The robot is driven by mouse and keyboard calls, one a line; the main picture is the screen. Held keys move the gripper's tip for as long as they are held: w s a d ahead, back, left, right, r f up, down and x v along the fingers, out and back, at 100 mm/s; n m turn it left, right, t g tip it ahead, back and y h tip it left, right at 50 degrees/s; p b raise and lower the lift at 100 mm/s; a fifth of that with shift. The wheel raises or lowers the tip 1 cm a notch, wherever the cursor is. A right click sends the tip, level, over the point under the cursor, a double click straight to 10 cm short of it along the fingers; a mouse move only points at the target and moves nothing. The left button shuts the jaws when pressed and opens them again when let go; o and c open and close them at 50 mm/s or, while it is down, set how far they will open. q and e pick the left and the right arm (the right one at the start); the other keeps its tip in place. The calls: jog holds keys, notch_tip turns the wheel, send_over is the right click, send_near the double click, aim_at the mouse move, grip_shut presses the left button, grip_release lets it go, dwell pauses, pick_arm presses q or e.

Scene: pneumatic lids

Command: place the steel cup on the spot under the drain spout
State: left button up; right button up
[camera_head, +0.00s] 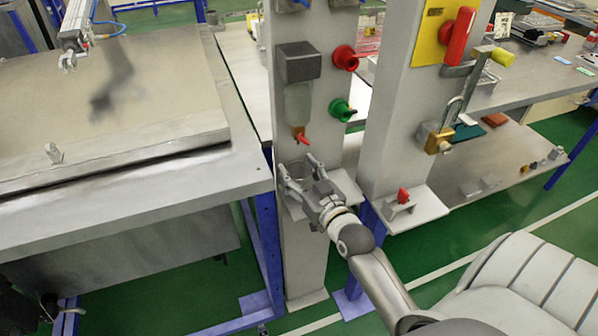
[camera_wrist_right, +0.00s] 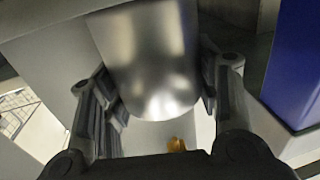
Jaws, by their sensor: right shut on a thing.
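My right gripper (camera_head: 302,172) is in front of the left grey post, just below the drain spout (camera_head: 301,136), an orange fitting with a red tip under a clear bowl. In the wrist view, the steel cup (camera_wrist_right: 152,62) is a shiny rounded metal body between the fingers of my right gripper (camera_wrist_right: 160,95), which is shut on it. In the head view the fingers largely hide the cup. A small grey ledge (camera_head: 346,186) shows beside the gripper on the post. The spot under the spout is hidden by the gripper.
Red (camera_head: 345,57) and green (camera_head: 342,109) knobs stick out of the post near the bowl. The right post carries a brass padlock (camera_head: 438,138) and a red handle (camera_head: 458,35). A large metal lid (camera_head: 170,105) lies at left. A blue leg (camera_wrist_right: 297,65) shows in the wrist view.

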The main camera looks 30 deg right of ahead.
jog(key=o, duration=1)
jog(key=shift+f, duration=0.1)
jog(key=shift+o, duration=0.2)
jog(key=s+a+b, duration=0.1)
jog(key=s, duration=1.1)
